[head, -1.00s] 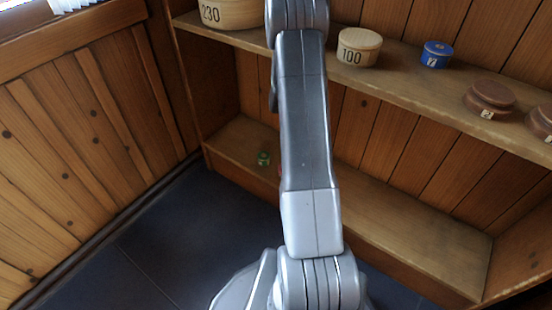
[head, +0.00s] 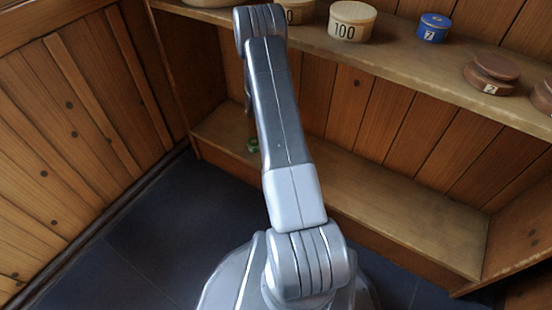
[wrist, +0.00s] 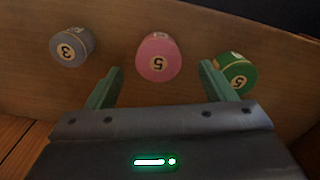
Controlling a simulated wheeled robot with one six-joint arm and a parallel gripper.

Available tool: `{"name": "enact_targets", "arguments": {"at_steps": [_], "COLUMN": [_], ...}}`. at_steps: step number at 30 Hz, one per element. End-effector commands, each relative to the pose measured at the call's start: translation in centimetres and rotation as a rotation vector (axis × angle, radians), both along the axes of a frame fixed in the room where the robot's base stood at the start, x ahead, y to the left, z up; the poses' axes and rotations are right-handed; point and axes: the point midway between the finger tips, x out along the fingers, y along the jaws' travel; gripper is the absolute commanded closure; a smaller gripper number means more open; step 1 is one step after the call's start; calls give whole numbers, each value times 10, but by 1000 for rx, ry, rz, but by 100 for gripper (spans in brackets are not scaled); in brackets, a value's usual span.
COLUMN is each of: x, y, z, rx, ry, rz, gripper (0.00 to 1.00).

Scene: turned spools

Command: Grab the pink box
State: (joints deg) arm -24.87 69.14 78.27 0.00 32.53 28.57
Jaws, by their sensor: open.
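The pink box (wrist: 158,58) is a small rounded spool marked 5. It stands on a wooden shelf in the wrist view, beyond my fingertips and roughly centred between them. My gripper (wrist: 160,80) is open and empty, with its two green fingers apart and not touching the box. The pink box does not show in the head view, where my arm covers part of the shelves.
A grey-blue spool marked 3 (wrist: 72,47) stands left of the pink box, and a green spool marked 5 (wrist: 236,73) stands right, near my right finger. The upper shelf holds a box marked 100 (head: 352,21), a blue spool (head: 433,28) and brown spools (head: 491,74).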

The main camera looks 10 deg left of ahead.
Motion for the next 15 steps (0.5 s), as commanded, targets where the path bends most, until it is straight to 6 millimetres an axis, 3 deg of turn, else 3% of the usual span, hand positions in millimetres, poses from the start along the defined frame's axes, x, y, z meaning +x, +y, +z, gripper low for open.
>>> {"name": "enact_targets", "arguments": {"at_steps": [9,15], "x": [-1,-1], "y": [-2,-2], "z": [-46,-49], "rx": [-1,0], "ry": [2,0], "rz": [0,0], "gripper": [24,24]}}
